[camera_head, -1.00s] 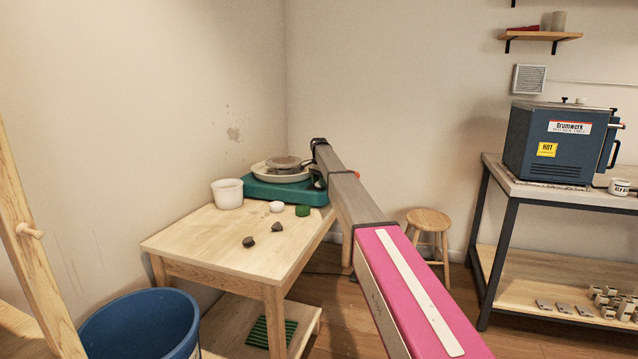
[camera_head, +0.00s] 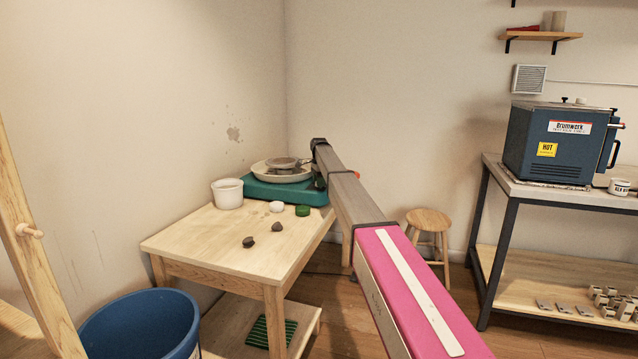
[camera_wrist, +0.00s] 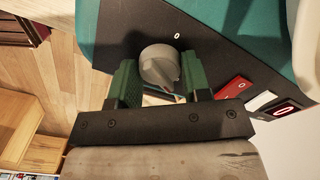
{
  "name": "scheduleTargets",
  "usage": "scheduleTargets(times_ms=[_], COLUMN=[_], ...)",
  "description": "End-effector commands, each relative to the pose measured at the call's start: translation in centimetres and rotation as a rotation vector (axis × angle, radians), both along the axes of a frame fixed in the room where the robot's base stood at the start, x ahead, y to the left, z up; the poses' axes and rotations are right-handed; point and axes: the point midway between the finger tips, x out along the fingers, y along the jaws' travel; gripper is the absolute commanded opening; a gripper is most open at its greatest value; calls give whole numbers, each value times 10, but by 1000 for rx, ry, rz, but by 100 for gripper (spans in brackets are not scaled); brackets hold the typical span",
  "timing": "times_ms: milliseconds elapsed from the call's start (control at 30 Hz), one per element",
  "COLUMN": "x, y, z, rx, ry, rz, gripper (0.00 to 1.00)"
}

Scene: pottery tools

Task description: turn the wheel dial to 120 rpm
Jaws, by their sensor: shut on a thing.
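The wheel dial (camera_wrist: 160,67) is a round grey knob on the dark panel (camera_wrist: 205,45) of the teal pottery wheel. A small red mark shows on the knob's edge nearest my gripper. A "0" is printed on the panel above it; other scale marks are hidden or unreadable. My gripper (camera_wrist: 160,80), with green fingers, is shut on the dial, one finger on each side. In the head view the pottery wheel (camera_head: 287,190) stands on the wooden table's far end, and my arm hides its panel, the dial and the gripper.
A red switch (camera_wrist: 232,88) and further buttons sit right of the dial. A stool (camera_head: 429,222) and a blue bin (camera_head: 140,325) stand on the floor.

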Motion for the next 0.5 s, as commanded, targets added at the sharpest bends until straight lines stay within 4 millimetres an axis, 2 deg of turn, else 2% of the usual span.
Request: scheduleTargets(times_ms=[233, 267, 300, 333, 500], x=[0, 0, 0, 0, 0], y=[0, 0, 0, 0, 0], z=[1, 1, 1, 1, 0], rx=[0, 0, 0, 0, 0], ry=[-1, -1, -1, -1, -1], rz=[1, 1, 1, 1, 1], gripper=[20, 50, 63, 69, 69])
